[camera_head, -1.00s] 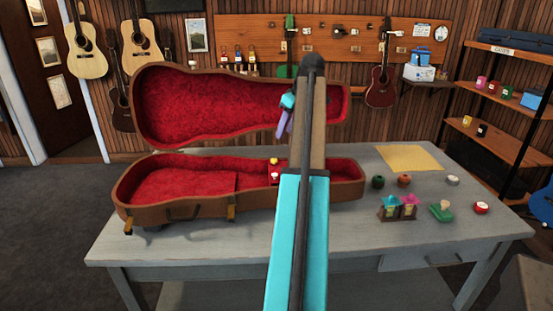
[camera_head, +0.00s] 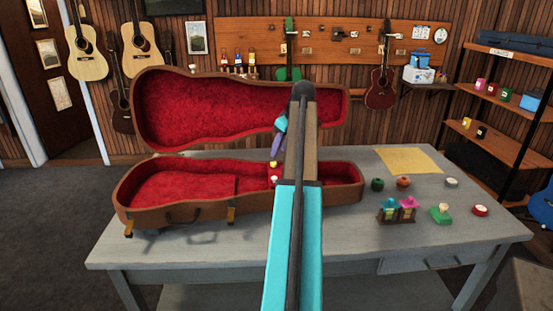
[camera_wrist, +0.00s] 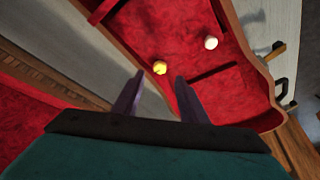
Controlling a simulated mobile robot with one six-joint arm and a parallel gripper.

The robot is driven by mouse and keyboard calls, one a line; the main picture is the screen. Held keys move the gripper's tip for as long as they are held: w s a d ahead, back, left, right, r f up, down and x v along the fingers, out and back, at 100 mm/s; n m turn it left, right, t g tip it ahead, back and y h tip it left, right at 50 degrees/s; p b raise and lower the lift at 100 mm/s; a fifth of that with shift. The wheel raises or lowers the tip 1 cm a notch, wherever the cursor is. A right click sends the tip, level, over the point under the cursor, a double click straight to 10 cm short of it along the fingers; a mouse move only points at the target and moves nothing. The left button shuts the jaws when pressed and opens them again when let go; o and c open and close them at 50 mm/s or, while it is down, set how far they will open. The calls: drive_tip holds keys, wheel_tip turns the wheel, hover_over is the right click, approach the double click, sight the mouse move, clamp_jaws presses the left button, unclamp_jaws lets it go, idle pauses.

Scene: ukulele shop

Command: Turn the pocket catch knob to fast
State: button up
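The open brown case (camera_head: 170,211) with red lining lies on the grey table, its lid raised at the back. Two small knobs sit at the case's inner pocket area: a yellow one (camera_head: 273,163) and a white one (camera_head: 274,181). In the wrist view, the yellow knob (camera_wrist: 160,68) appears just beyond and between my fingertips, and the white knob (camera_wrist: 211,43) is farther right. No marking shows which is the catch knob or its setting. My gripper (camera_wrist: 155,85) is open and empty, with purple fingers apart. In the head view, my gripper (camera_head: 277,150) is above the yellow knob, partly behind my arm.
The raised lid (camera_head: 200,110) stands close behind my gripper. To the right on the table (camera_head: 340,235) are a yellow sheet (camera_head: 410,158), several small round pots, a small rack (camera_head: 397,214) and a green stamp-like item (camera_head: 440,215). The table's front is clear.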

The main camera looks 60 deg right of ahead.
sight(274, 163)
drive_tip(key=shift+p+x, duration=0.3)
drive_tip(key=shift+x, duration=2.65)
clamp_jaws()
